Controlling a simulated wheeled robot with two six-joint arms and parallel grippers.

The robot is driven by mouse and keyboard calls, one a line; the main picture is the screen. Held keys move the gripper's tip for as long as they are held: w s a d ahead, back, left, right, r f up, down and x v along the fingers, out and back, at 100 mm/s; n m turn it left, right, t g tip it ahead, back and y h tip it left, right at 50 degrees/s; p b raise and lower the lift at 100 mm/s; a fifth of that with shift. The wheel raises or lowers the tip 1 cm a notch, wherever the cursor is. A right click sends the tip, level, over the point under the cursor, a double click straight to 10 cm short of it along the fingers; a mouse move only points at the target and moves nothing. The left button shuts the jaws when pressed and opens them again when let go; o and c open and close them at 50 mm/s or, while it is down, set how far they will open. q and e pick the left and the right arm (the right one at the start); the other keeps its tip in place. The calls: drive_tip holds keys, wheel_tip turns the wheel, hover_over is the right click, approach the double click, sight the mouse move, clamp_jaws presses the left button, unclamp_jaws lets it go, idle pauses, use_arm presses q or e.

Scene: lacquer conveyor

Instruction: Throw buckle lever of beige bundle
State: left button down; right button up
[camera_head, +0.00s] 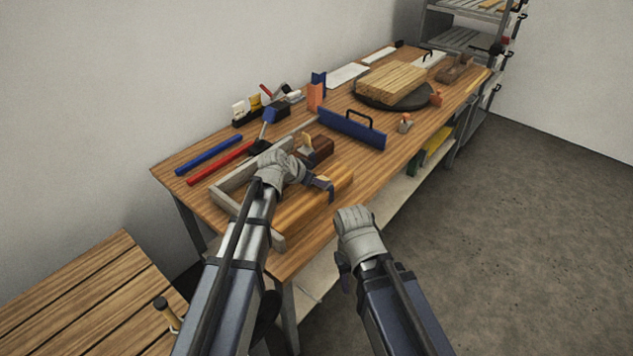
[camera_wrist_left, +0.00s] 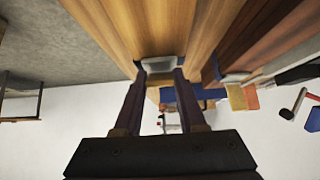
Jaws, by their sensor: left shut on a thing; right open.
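A light-brown wooden bundle (camera_head: 310,212) lies in a grey frame at the near end of the bench. It also shows large in the left wrist view (camera_wrist_left: 150,25). My left gripper (camera_head: 326,188) is at the bundle's top right edge. In the left wrist view its fingers (camera_wrist_left: 160,70) are shut on a small pale grey piece (camera_wrist_left: 160,66) at the wood's edge, seemingly the buckle lever; its shape is mostly hidden. My right gripper (camera_head: 357,218) is open and empty, in front of the bench edge, apart from the bundle.
A grey frame (camera_head: 232,178) surrounds part of the bundle. A dark brown block (camera_head: 318,148) and a blue handled plate (camera_head: 352,130) stand behind. A pale plank stack (camera_head: 393,82) sits on a dark disc. Blue (camera_head: 210,154) and red (camera_head: 220,163) bars lie left.

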use_arm(q)
drive_tip(key=shift+c, duration=2.4)
unclamp_jaws()
drive_tip(key=p+v, duration=0.5)
drive_tip(key=v, duration=0.2)
drive_tip(key=shift+s+a+r+p, duration=0.2)
drive_tip(key=shift+s+r+p, duration=0.05)
drive_tip(key=shift+r+p, duration=0.15)
drive_tip(key=shift+f, duration=0.1)
